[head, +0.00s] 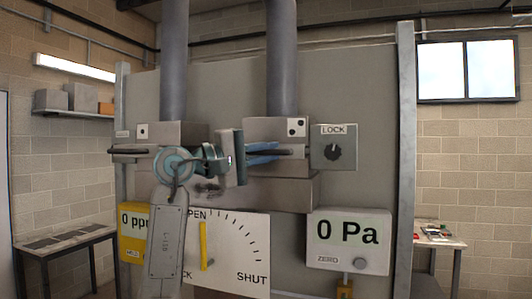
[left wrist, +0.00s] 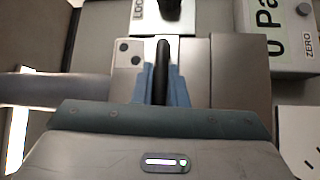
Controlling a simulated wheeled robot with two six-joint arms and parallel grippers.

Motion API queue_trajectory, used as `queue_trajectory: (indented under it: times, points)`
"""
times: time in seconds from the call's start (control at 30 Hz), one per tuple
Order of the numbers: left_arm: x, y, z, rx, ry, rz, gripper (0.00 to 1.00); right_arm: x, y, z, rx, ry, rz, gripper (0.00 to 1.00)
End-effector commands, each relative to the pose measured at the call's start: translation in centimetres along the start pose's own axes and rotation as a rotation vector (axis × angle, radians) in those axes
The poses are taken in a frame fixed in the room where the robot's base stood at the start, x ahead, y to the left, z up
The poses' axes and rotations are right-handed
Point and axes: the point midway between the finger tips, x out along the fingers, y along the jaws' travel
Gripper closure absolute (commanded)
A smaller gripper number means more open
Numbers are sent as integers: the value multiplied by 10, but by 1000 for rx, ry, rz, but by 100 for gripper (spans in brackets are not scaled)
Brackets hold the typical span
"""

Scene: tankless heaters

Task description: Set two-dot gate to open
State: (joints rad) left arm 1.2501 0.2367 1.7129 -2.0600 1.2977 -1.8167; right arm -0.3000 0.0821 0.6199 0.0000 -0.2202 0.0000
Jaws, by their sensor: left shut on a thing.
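The two-dot gate (head: 297,128) is a grey metal housing under the right-hand duct, marked with a two-dot plate. Its dark bar handle (left wrist: 162,60) sticks out at the front. My left gripper (head: 264,153) reaches in from the left, its blue fingers along the handle. In the left wrist view, the fingers (left wrist: 162,88) lie on both sides of the handle and are shut on it. The two-dot plate (left wrist: 128,53) shows beside them. A scale plate (head: 232,235) with OPEN and SHUT marks and a yellow pointer (head: 203,245) is below, partly hidden by my arm. My right gripper is out of view.
The LOCK knob (head: 333,152) sits just right of the gate. A one-dot gate (head: 150,131) is at the left. A "0 Pa" meter (head: 350,228) and a yellow ppm meter (head: 132,220) hang lower. Side tables stand along the walls.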

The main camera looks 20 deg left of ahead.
Motion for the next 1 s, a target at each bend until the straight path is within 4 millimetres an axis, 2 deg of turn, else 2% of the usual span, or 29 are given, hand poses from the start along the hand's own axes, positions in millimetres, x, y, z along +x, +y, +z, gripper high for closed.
queue_trajectory:
  times: [0.17, 0.3, 0.43, 0.8, 0.83, 0.9, 1.0]
  points:
    - [-8, -1, 8, 4, 0, 1, 100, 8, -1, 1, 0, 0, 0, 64]
    - [-29, 3, 28, 7, 0, 2, 100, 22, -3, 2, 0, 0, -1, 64]
    - [-43, 8, 42, 4, -1, 0, 100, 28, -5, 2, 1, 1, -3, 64]
    - [-46, 12, 47, 0, -1, -2, 100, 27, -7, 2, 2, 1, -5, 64]
    - [-46, 12, 46, -1, -1, -2, 82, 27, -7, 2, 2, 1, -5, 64]
    - [-46, 12, 46, -1, -1, -2, 68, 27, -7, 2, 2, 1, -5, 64]
    - [-46, 12, 46, 0, -1, -1, 66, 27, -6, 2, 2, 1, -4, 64]
